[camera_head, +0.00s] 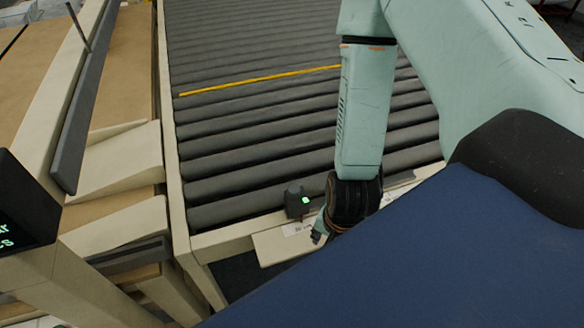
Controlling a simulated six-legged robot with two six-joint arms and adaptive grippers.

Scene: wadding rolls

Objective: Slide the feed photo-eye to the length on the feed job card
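The feed photo-eye (296,203) is a small dark box with a lit green spot, at the near edge of the roller conveyor. A pale strip with printed marks (295,229) lies just below it; the marks are too small to read. My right gripper (319,236) points down just right of the photo-eye, close to the strip. Whether it touches the photo-eye is unclear. Its fingers are small and partly hidden, so their opening does not show. My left gripper is out of view. I cannot make out a feed job card.
The grey roller conveyor (250,140) fills the middle, with a yellow line (255,80) across it. Cream side rails and sloped panels (118,180) stand on the left. A black display (22,205) with cut-off green text is at the left edge.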

